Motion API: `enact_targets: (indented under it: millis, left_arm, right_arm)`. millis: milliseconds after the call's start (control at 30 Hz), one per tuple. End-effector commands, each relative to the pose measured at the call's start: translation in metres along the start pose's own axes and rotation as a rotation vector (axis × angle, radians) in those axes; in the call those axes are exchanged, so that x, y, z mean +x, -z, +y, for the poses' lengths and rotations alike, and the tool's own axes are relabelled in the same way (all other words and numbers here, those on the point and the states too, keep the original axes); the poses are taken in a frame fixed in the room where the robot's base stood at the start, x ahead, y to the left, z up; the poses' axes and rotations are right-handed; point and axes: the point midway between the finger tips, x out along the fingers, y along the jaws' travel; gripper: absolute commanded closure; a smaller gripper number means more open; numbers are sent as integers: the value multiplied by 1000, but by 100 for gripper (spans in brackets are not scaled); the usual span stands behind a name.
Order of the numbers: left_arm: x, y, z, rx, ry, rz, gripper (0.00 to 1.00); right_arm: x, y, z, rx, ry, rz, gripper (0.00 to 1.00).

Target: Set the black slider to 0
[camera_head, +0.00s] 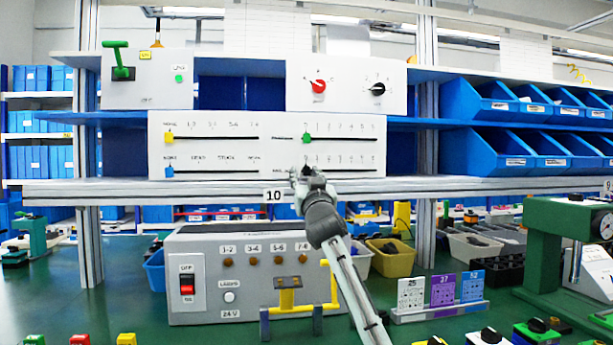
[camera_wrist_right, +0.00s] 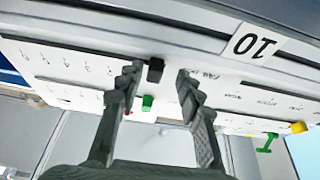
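The white slider panel (camera_head: 280,150) stands on the shelf in the head view. The black slider (camera_wrist_right: 155,70) is on its lower right track, near the label end; its exact scale mark cannot be read. My right gripper (camera_head: 300,174) is at the panel's lower edge. In the right wrist view, my right gripper (camera_wrist_right: 160,78) is open, with the black slider between its fingertips and gaps at both sides. In the head view the gripper partly hides that slider. My left gripper is not in view.
A green slider (camera_head: 306,138) sits just above, and shows close by in the right wrist view (camera_wrist_right: 147,102). Yellow (camera_head: 168,138) and blue (camera_head: 168,169) sliders are at the panel's left. The shelf edge (camera_head: 230,192) with a "10" label runs below. A grey switch box (camera_head: 210,260) stands beneath.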

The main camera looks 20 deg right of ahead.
Motion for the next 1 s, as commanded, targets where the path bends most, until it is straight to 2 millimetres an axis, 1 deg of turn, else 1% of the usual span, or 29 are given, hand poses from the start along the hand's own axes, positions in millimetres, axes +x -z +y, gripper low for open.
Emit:
enact_targets:
  millis: [167,267,367,600,700,833,1000]
  left_arm:
    - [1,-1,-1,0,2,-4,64]
    - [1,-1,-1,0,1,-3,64]
    - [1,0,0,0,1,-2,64]
    - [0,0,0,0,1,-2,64]
    - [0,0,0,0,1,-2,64]
    - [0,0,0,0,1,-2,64]
    - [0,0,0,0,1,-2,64]
  right_arm:
    - [-2,0,1,0,-1,0,64]
    - [-11,0,1,0,-1,0,64]
    - [-28,-1,0,1,0,0,64]
    - [-80,-1,0,1,1,0,64]
    - [-98,-1,0,2,0,-1,64]
    - [-113,0,0,1,0,0,64]
    - [-120,0,0,1,0,0,64]
